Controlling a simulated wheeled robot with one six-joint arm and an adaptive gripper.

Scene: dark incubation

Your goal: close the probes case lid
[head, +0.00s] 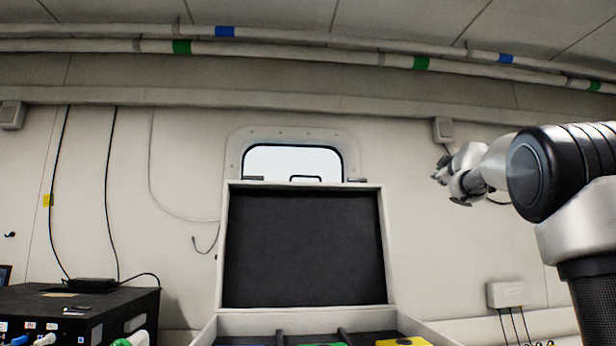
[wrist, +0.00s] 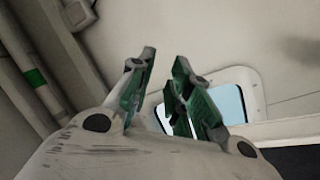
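The probes case (head: 262,324) stands open at the bottom centre of the head view. Its lid (head: 304,248) is raised nearly upright, with a dark lining and a pale rim. Dark dividers and green and yellow items show inside; the front of the case is cut off by the picture's edge. My gripper (head: 438,172) is up to the right of the lid, apart from it. In the wrist view my gripper (wrist: 165,58) shows two fingers with green pads, a gap between them and nothing held. A pale edge and dark surface at lower right there may be the lid (wrist: 292,160).
A black equipment box (head: 85,305) with cables stands at the left. A window (head: 292,160) is in the wall behind the lid. Pipes (head: 300,50) run along the ceiling. A small wall box (head: 507,294) with cables is at the right. The air between gripper and lid looks clear.

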